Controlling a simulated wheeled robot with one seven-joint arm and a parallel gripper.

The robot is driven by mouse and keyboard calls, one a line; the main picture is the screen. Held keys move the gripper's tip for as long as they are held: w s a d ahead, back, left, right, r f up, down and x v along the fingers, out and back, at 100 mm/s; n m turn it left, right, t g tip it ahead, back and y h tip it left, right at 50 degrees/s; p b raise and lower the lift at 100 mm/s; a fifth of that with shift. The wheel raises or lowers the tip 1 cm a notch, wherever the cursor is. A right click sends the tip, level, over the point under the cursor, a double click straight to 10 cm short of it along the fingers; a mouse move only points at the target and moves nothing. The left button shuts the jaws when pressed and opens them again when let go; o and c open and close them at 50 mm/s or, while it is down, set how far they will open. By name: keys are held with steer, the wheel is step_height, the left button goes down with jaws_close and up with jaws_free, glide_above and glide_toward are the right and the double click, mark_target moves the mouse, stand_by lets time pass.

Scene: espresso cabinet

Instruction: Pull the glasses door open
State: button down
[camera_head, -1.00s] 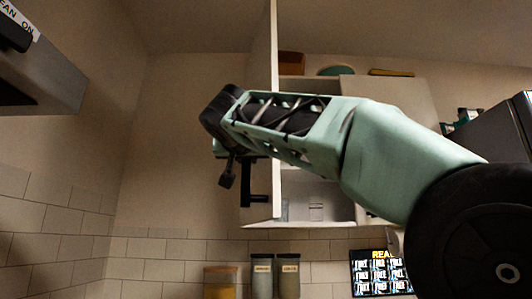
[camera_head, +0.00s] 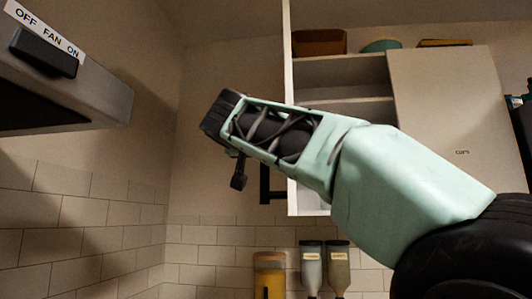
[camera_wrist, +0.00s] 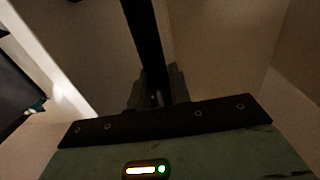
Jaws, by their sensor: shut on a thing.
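The glasses door (camera_head: 287,60) stands open and shows almost edge-on as a thin pale upright panel in the head view. Its label is not visible. Its black bar handle (camera_head: 265,185) shows below my wrist, its upper part hidden by my arm. In the wrist view the handle (camera_wrist: 143,35) runs from the top edge down between the dark fingers of my gripper (camera_wrist: 158,95). My gripper is shut on it. In the head view my fingertips are hidden or unclear behind my wrist.
The cabinet's shelves (camera_head: 345,70) show behind the door; a closed labelled door (camera_head: 445,110) is on their right. A bowl (camera_head: 380,45) and boxes sit on top. A fan hood (camera_head: 80,90) juts out at upper left. Jars (camera_head: 270,275) stand below.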

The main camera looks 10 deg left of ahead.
steer(key=c, duration=1.3)
jaws_free()
steer(key=shift+c, duration=0.2)
steer(key=s+a+b, duration=0.1)
steer(key=s+b, duration=0.6)
steer(key=s, duration=1)
steer(key=shift+s+a, duration=0.2)
steer(key=shift+a, duration=0.1)
